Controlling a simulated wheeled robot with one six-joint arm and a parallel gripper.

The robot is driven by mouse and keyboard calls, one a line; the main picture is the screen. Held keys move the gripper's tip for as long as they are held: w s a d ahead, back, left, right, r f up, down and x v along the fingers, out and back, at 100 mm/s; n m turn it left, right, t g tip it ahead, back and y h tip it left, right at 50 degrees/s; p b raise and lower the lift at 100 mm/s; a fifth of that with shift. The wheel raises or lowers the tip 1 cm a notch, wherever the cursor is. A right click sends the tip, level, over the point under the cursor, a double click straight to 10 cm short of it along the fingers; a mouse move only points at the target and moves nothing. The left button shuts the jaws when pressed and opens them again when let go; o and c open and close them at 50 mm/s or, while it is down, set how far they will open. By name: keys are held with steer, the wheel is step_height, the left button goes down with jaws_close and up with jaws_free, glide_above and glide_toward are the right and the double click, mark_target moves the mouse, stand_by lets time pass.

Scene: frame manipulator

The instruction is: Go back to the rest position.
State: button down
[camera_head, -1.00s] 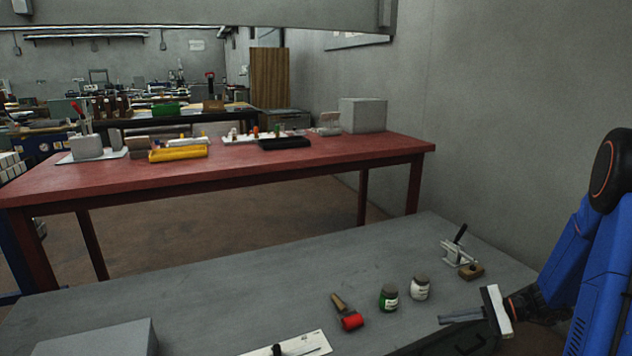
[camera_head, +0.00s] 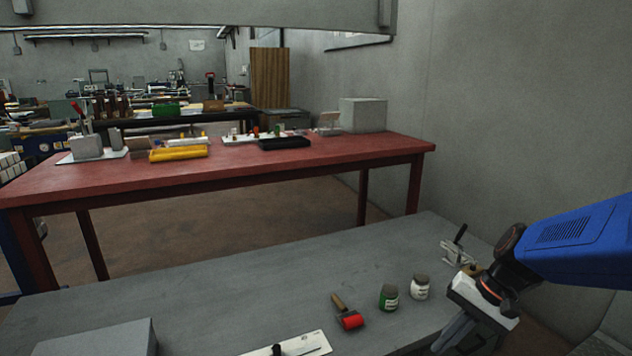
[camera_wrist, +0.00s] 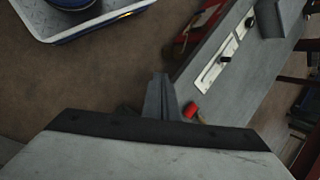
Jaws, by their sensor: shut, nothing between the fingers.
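My gripper (camera_head: 456,335) is at the lower right of the head view, over the right front part of the grey table (camera_head: 240,290). Its fingers point down and to the left. In the wrist view the fingers of my gripper (camera_wrist: 160,97) are together with nothing held. My blue arm comes in from the right edge of the head view. The gripper is apart from the jars and the roller.
A red table (camera_head: 310,161) stands beyond. A tray (camera_wrist: 100,27) shows in the wrist view.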

steer(key=s+d+r+n+t+h, duration=0.1)
steer(key=s+r+n+t+h, duration=0.3)
steer(key=s, duration=0.6)
steer(key=shift+s+d+r+n+t+h, duration=0.4)
steer(key=shift+r+n+h, duration=0.4)
steer(key=shift+r+n, duration=0.3)
steer(key=shift+r, duration=0.1)
